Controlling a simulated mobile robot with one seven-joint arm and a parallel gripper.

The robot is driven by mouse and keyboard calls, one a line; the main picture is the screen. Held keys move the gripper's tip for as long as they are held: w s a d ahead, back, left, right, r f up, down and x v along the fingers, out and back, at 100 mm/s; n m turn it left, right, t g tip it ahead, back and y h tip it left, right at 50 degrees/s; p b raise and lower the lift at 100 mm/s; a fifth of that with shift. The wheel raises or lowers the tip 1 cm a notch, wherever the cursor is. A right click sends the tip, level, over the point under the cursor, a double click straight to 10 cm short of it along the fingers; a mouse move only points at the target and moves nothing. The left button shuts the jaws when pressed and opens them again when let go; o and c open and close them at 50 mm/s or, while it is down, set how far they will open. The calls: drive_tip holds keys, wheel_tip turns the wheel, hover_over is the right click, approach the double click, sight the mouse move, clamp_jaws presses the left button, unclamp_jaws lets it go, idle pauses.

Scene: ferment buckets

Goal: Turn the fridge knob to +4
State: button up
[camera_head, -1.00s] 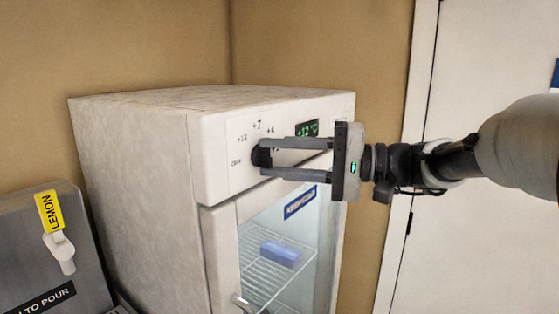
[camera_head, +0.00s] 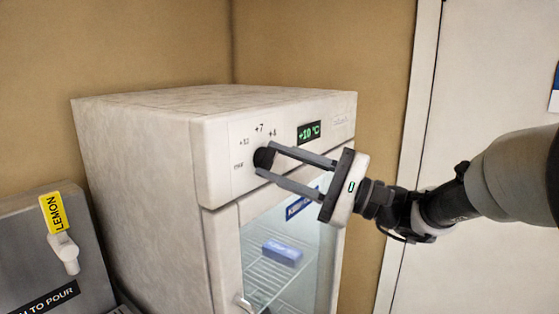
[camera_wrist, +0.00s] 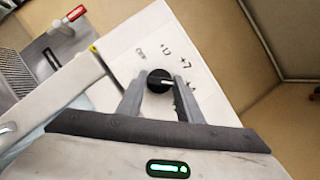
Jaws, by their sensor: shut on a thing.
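The fridge knob (camera_head: 264,158) is a black round knob on the white control panel at the top front of the fridge (camera_head: 140,140). Marks OFF, +12, +7 and +4 (camera_head: 272,133) ring it. The green display (camera_head: 309,131) reads about +10 °C. My gripper (camera_head: 268,160) comes from the right and is shut on the knob, tilted with its wrist lower than its fingertips. In the wrist view the knob (camera_wrist: 158,81) sits between the two fingers, and its pale pointer line lies toward the right finger. The fingers partly hide the knob's sides.
The fridge's glass door (camera_head: 285,250) below shows wire shelves and a blue box (camera_head: 282,252). A grey dispenser with a yellow LEMON label (camera_head: 52,212) stands at the left. A white door (camera_head: 480,100) is at the right.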

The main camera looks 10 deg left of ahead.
drive_tip(key=shift+m, duration=0.4)
drive_tip(key=o, duration=1.1)
drive_tip(key=shift+d, duration=0.1)
drive_tip(key=b+v, duration=0.1)
drive_tip(key=v, duration=0.7)
drive_tip(key=b+v, duration=0.1)
drive_tip(key=v, duration=0.8)
drive_tip(key=shift+s+d+f, duration=0.1)
drive_tip(key=shift+s+f, duration=0.05)
drive_tip(key=shift+s, duration=0.1)
